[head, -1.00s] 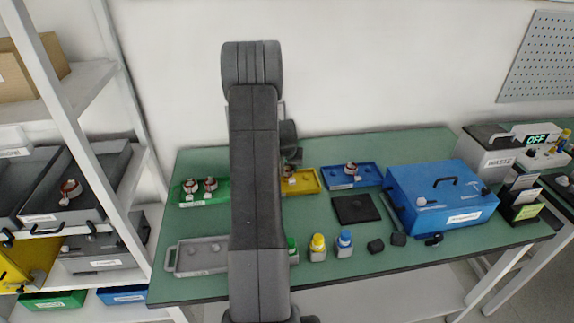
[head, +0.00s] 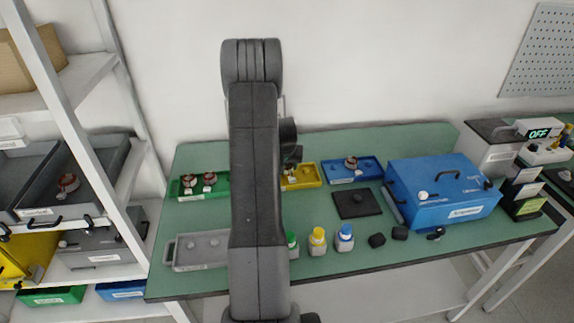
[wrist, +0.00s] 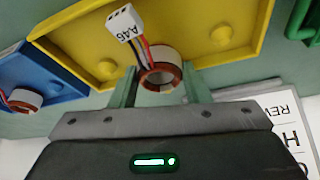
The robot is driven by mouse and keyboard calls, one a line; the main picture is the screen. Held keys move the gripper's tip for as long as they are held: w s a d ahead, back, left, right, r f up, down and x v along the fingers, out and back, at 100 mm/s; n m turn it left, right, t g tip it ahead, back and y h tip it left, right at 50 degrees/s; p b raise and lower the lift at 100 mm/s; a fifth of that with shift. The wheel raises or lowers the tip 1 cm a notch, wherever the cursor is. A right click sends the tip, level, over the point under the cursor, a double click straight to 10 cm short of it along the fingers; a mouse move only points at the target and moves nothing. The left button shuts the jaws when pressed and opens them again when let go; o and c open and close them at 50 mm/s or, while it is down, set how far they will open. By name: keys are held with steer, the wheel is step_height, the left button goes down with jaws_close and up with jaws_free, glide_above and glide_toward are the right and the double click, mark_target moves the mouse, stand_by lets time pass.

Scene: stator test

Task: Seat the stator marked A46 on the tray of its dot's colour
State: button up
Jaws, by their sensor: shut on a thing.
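The stator marked A46 (wrist: 158,78) is a copper-wound ring with coloured wires and a white connector reading A46. My gripper (wrist: 160,88) is shut on it, one finger on each side of the ring. It is held over the yellow tray (wrist: 220,62), near the tray's edge; whether it touches the tray I cannot tell. Two yellow pegs show on that tray in the wrist view. No coloured dot shows on the stator. In the head view the yellow tray (head: 316,175) is partly hidden behind my arm, and my gripper (head: 290,163) is small there.
The blue tray (head: 340,180) to the right bears one stator. The green tray (head: 221,187) to the left bears two. A grey tray (head: 215,236), a black pad (head: 357,203), capped bottles (head: 318,240) and a blue box (head: 440,195) share the table.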

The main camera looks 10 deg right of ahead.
steer(key=shift+f+b, duration=0.4)
steer(key=shift+b, duration=0.15)
stand_by(0.5)
steer(key=o, duration=0.9)
steer(key=shift+r, duration=0.1)
steer(key=shift+r+p, duration=1.1)
steer(key=shift+r, duration=1.35)
